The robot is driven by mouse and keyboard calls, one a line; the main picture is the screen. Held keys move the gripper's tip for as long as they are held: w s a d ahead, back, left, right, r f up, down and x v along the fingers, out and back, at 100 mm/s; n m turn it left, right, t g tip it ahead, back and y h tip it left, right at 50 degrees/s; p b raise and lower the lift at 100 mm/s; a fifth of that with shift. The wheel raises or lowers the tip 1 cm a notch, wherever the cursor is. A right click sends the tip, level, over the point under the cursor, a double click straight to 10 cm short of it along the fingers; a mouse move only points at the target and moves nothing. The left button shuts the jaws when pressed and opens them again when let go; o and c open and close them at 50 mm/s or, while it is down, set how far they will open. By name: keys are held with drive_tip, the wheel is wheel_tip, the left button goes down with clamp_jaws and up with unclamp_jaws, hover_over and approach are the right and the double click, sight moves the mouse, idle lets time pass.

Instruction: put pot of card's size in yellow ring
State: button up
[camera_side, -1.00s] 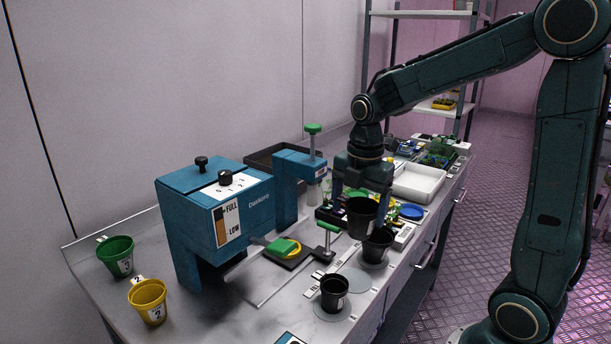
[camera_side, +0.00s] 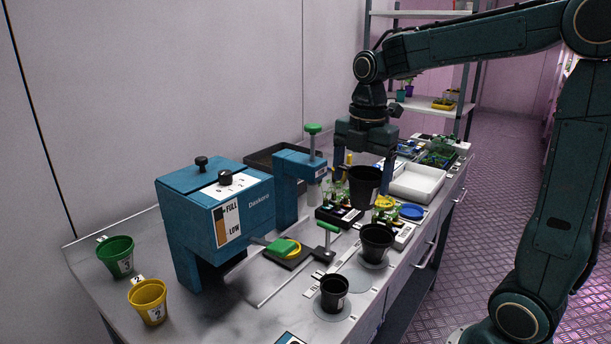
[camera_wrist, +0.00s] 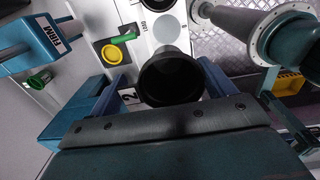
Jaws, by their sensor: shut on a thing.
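My gripper (camera_side: 364,168) is shut on a black pot (camera_side: 364,190) and holds it upright in the air above the bench. The held pot fills the middle of the wrist view (camera_wrist: 170,80), between the two fingers. A yellow round piece (camera_side: 384,203), perhaps the yellow ring, shows partly behind the held pot, beside a blue round piece (camera_side: 411,212). Two more black pots, a nearer one (camera_side: 334,293) and a farther one (camera_side: 377,242), stand on grey discs. A blue-edged card (camera_side: 290,339) is cut off at the bottom edge; its text is not readable.
A blue dispenser (camera_side: 215,220) and a blue press with a green knob (camera_side: 312,129) stand left of my gripper. A black plate with green and yellow parts (camera_side: 290,252) lies between. Green (camera_side: 116,257) and yellow (camera_side: 148,301) pots stand front left. A white tray (camera_side: 417,184) is behind.

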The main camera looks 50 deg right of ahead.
drive_tip(key=shift+r, duration=0.1)
drive_tip(key=shift+r, duration=0.55)
drive_tip(key=r, duration=0.4)
drive_tip(key=shift+w, duration=0.3)
drive_tip(key=shift+w+a+m, duration=0.9)
drive_tip(key=shift+w+m, duration=3.6)
drive_tip(key=shift+w, duration=3.8)
wheel_tip(320, 180, down, 14)
drive_tip(key=shift+f, duration=0.1)
drive_tip(key=shift+f, duration=3.95)
drive_tip(key=shift+f, duration=0.75)
